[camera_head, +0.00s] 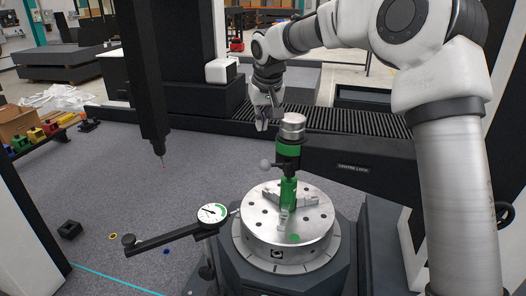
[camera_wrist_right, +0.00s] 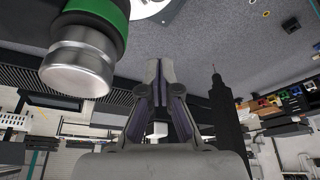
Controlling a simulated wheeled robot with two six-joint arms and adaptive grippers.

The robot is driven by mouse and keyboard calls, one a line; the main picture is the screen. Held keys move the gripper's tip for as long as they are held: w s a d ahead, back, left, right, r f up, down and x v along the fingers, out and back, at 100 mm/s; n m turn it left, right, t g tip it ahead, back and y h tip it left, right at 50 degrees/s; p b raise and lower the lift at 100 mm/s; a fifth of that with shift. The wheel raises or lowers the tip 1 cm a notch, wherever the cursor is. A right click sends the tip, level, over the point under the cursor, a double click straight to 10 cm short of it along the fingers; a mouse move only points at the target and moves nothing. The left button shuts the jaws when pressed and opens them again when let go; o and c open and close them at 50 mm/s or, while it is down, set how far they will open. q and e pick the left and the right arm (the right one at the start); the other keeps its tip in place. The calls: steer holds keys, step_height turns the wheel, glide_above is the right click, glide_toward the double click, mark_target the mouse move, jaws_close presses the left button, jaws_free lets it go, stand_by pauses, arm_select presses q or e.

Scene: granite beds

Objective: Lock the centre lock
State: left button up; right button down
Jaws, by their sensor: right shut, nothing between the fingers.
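A label reading "CENTRE LOCK" (camera_head: 353,168) sits on the dark machine bed face, right of the round table. A green and silver upright piece (camera_head: 289,150) stands on the round metal table (camera_head: 262,222). A grey ball knob (camera_head: 265,164) shows just left of it. My right gripper (camera_head: 262,128) is shut and empty, pointing down, left of the piece's silver cap and apart from it as far as I can tell. In the right wrist view, the shut fingers (camera_wrist_right: 160,65) are beside the silver cap (camera_wrist_right: 78,65). My left gripper is not in view.
A dial gauge (camera_head: 213,213) on a black arm stands left of the round table. A dark vertical column with a thin probe (camera_head: 160,155) hangs at the left. Ribbed dark bellows (camera_head: 340,123) run behind.

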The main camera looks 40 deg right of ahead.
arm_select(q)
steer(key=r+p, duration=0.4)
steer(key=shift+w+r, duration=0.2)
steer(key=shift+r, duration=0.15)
arm_select(e)
step_height(320, 180, down, 9)
steer(key=shift+s, duration=0.3)
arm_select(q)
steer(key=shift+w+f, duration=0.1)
arm_select(e)
steer(key=shift+w+f, duration=0.1)
steer(key=shift+f, duration=0.05)
